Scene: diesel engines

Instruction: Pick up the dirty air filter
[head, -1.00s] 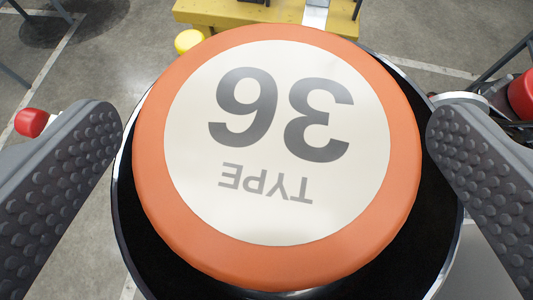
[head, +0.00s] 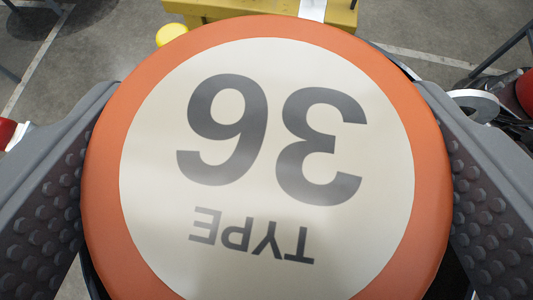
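The air filter (head: 265,160) is a large round orange disc with a cream face marked "TYPE 36", upside down in the head view. It fills the middle of the picture, and its lower edge runs out of frame. My gripper (head: 266,100) is spread wide around it, with one dark studded finger at its left edge and one at its right. Dark housing shows below the filter at the lower corners.
A yellow structure (head: 225,10) and a yellow round cap (head: 172,35) are beyond the filter. A red part shows at each side edge. Black and metal engine parts (head: 480,105) are at the right. Grey floor with white lines is open at the upper left.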

